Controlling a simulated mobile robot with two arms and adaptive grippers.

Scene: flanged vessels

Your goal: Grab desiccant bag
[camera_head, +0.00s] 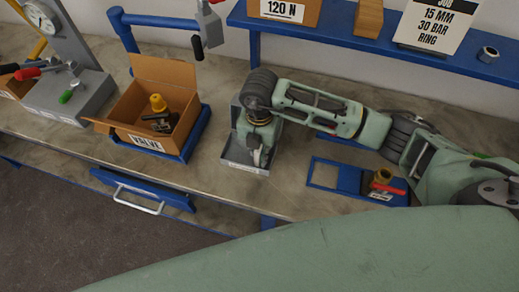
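I cannot make out a desiccant bag anywhere in the camera_head view. My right arm comes in from the right, and its gripper (259,158) points down over a grey tray (236,158) on the workbench. The gripper and wrist cover much of the tray, so what lies in it is hidden. The fingers are too small and covered to show whether they are open or shut. An open cardboard box (135,131) labelled VALVE holds a yellow part (158,103) and dark parts. My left gripper is not in view.
A grey fixture with a gauge (70,88) stands at the left. A blue shelf (350,38) runs along the back with a box, a wooden block, a sign and a nut. A blue frame (318,180) with a red-handled valve (383,180) is at the right. Bare bench (215,95) lies between box and tray.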

